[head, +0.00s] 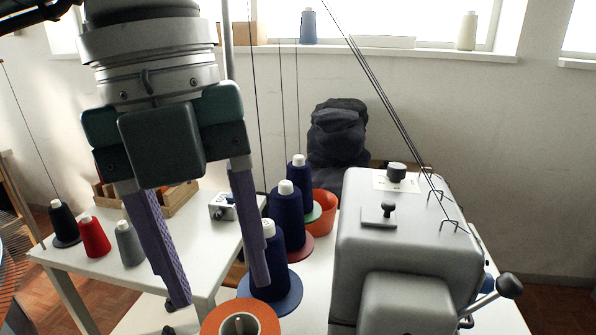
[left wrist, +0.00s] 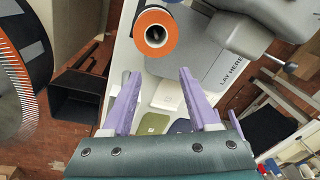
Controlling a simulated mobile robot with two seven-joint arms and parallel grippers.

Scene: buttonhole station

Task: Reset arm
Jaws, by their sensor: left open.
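My left gripper (head: 219,292) reaches down from the upper left of the head view. Its two purple fingers are spread wide with nothing held between them. Its fingertips are beside the dark blue thread cones (head: 269,262) in that picture; whether they touch any cone I cannot tell. In the left wrist view my left gripper (left wrist: 159,73) is also open and empty, above the white table (left wrist: 118,80). My right gripper and arm are not in view.
The grey buttonhole machine (head: 400,235) with lever and threads stands at the right. A side table (head: 205,265) holds black, red and grey cones and a small metal box (head: 222,207). A grey plate marked "LAY HERE" (left wrist: 207,75) and a black bin (left wrist: 80,95) show below.

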